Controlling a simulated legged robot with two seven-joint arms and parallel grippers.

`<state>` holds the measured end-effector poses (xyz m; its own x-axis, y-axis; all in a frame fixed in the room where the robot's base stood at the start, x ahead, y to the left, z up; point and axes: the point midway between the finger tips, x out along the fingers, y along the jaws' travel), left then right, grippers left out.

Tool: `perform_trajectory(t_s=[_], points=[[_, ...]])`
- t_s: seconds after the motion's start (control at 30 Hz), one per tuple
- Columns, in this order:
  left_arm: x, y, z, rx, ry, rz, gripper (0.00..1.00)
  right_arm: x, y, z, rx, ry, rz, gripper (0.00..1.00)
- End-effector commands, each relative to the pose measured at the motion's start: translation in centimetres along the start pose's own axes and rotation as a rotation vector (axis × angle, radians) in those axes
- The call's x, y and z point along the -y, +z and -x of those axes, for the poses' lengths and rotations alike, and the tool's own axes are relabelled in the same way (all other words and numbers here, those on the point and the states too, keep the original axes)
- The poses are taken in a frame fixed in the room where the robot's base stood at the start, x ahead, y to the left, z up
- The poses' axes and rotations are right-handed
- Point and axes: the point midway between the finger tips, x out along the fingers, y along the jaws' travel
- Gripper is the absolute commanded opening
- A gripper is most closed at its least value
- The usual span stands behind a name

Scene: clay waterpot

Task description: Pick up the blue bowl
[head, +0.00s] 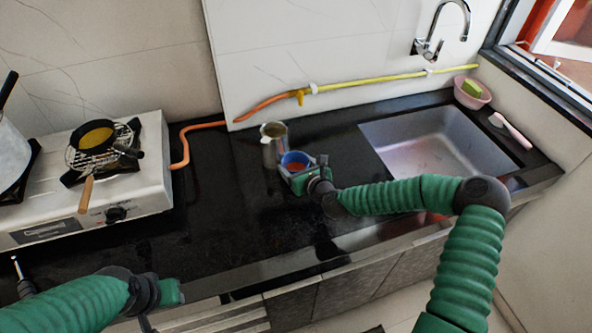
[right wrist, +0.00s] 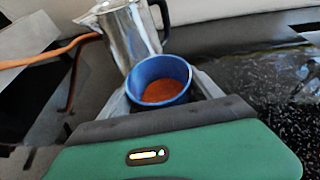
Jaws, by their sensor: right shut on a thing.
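The blue bowl (head: 294,157) holds an orange-red content and is at my right gripper (head: 297,168), over the black counter beside a metal pot. In the right wrist view the bowl (right wrist: 158,70) sits between the two fingers of my right gripper (right wrist: 160,92), which is shut on it. I cannot tell whether the bowl touches the counter. My left gripper (head: 165,292) is at the lower left of the head view, away from the bowl, and its fingers cannot be made out.
A metal pot (head: 273,146) stands just behind the bowl, close to it. A gas stove (head: 140,200) with a small pan (head: 93,138) is at left. A sink (head: 430,140) and a pink basin (head: 472,93) are at right. The counter (head: 220,215) is clear in front.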

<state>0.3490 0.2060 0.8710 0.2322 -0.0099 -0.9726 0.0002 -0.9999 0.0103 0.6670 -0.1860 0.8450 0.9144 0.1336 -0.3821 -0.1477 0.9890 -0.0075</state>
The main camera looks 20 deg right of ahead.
Motion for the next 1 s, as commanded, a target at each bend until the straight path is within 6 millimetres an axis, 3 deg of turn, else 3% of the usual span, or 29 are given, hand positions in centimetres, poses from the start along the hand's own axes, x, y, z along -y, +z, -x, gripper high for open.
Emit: perform_trajectory(t_s=[0.27, 0.6, 0.77, 1.0], points=[[0.0, 0.0, 0.1, 0.0, 0.0, 0.0, 0.35, 0.3, 0.2, 0.0, 0.001, -0.001, -0.003, 0.27], [0.0, -0.2, 0.7, 0.0, 0.0, 0.0, 0.35, 0.1, 3.5, 1.6, 0.001, -0.002, 0.002, 0.27], [0.0, -0.1, 0.6, 0.0, 0.0, 0.0, 0.35, 1.6, 2.2, 4.7, -0.001, -0.004, -0.004, 0.27], [0.0, -0.2, 0.9, 0.0, 0.0, 0.0, 0.35, 4.2, 0.2, 11.4, -0.001, -0.005, -0.007, 0.27]])
